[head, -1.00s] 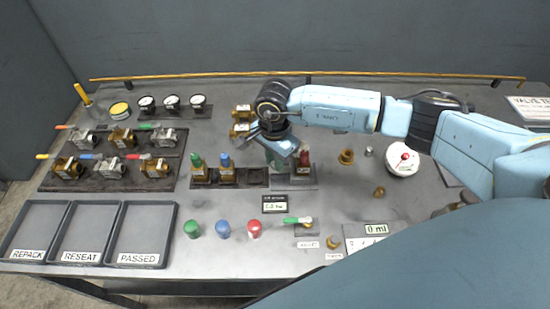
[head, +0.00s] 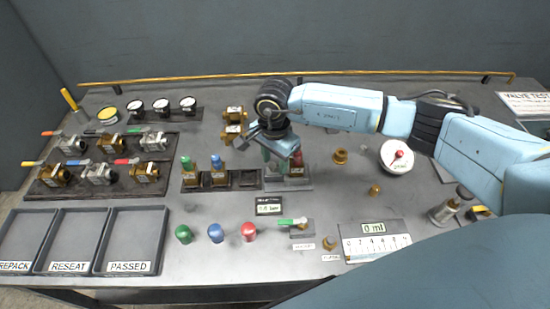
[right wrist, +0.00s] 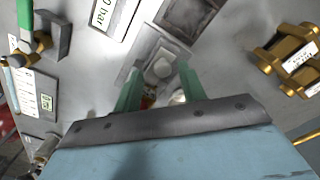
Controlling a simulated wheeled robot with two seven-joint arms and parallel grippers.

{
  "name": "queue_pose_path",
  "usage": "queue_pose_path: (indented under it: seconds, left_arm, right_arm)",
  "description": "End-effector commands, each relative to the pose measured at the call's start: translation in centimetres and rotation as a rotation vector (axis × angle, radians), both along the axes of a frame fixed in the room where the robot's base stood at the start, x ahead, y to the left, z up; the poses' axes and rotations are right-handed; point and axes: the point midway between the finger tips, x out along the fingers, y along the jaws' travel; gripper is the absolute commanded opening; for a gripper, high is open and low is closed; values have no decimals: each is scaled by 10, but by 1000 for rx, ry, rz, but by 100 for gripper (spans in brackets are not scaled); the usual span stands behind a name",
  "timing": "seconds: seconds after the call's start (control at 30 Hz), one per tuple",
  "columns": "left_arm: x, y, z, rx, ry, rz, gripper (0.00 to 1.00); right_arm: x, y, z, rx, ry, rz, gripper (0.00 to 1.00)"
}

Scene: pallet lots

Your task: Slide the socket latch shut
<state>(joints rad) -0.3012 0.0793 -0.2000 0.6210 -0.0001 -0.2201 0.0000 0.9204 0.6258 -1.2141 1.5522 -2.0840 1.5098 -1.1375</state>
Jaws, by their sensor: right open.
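A grey metal test socket (head: 303,184) stands at the right end of a dark row of holders. A part with a red top (head: 297,159) stands in or at it, partly hidden by my right gripper (head: 281,163). In the right wrist view the socket (right wrist: 160,52) lies just beyond the two green fingers (right wrist: 160,88), which are apart. A pale rounded piece shows between them. I cannot make out the latch or its position. My left gripper is not in view.
Left of the socket, holders (head: 218,186) carry a green-topped and a blue-topped brass valve. Brass valves (head: 233,125) lie behind. Green, blue and red caps (head: 249,231) and a green-handled fitting (head: 293,222) stand in front. Labelled trays (head: 131,240) and a valve rack are left.

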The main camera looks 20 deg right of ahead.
Motion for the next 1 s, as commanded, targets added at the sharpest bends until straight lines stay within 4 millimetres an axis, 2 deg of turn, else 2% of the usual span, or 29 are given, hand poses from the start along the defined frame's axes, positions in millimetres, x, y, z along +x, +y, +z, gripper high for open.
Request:
queue_pose_path:
  seconds: [0.17, 0.5, 0.63, 0.8, 1.0]
  left_arm:
    - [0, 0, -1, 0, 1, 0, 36]
    - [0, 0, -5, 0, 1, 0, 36]
    - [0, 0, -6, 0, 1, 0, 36]
    - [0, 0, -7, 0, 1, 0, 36]
    - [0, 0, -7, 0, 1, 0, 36]
  right_arm:
    - [1, 0, 17, 2, -5, 0, 41]
    - [1, 0, 92, 0, -5, 0, 41]
    - [1, 0, 114, -1, -5, -1, 41]
    - [1, -1, 130, -1, -2, -2, 41]
    - [0, -1, 134, -1, 1, -2, 41]
